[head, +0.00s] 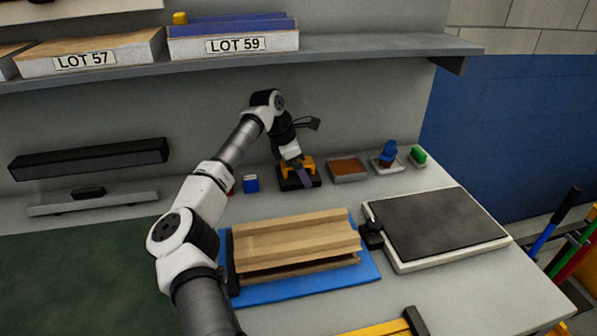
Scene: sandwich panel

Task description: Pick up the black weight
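A small black block (371,235) stands between the wooden panel and the flat dark-topped plate; it looks like the black weight. Another dark upright piece (232,265) sits at the left end of the wooden panel (296,243), so I cannot be sure which is meant. The fingers are too small and overlapped to read.
The panel lies on a blue mat (345,284). A white-framed plate (435,222) is at the right. Small trays (348,169) (386,160) line the back. A shelf (350,48) hangs above my arm. The front right bench (480,295) is clear.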

